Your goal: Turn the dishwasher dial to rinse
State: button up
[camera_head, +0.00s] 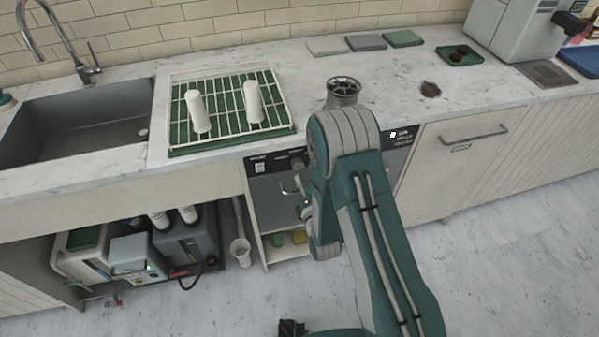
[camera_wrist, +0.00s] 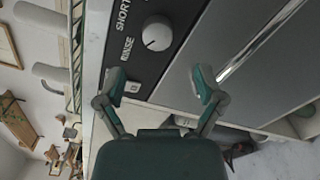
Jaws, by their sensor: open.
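The dishwasher dial (camera_wrist: 157,32) is a round pale knob on a dark control panel in the wrist view. The words SHORT and RINSE are printed beside it on its left. A small mark shows on the knob, but I cannot tell exactly where it points. My gripper (camera_wrist: 159,82) is open and empty, its two fingers spread below the dial in the picture and apart from it. In the head view the dishwasher (camera_head: 270,190) stands under the counter, its panel partly hidden by my arm. My gripper is mostly hidden there.
A sink (camera_head: 75,125) is to the left. A round metal item (camera_head: 343,90) stands on the counter behind my arm. The floor (camera_head: 520,270) at right is clear.

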jog(key=v, duration=0.5)
jog(key=shift+s, duration=0.35)
jog(key=w+d+r+m+g+h, duration=0.2)
jog(key=w+r+m, duration=0.35)
jog(key=r, duration=0.25)
jog(key=s+d+r+m+g+h, duration=0.1)
jog(key=s+d+r+m+g, duration=0.15)
jog(key=r+m, duration=0.2)
jog(key=s+d+r+m+g, duration=0.1)
jog(key=d+r+m, duration=0.25)
jog(key=r, duration=0.25)
jog(key=s+d+r+m+g, duration=0.2)
jog(key=s+r+m, duration=0.1)
jog(key=s, duration=0.5)
jog(key=s+d+r+m+g+h, duration=0.1)
jog(key=s+r+m, duration=0.3)
jog(key=s, duration=0.4)
jog(key=s+d+r+m+g+h, duration=0.1)
jog(key=s+d+r+m+g, duration=0.1)
jog(key=s+m, duration=0.4)
notch_tip(320, 180, up, 2)
jog(key=shift+s+d+r+g, duration=0.1)
jog(key=shift+s+d+g, duration=0.3)
jog(key=shift+s+g, duration=0.4)
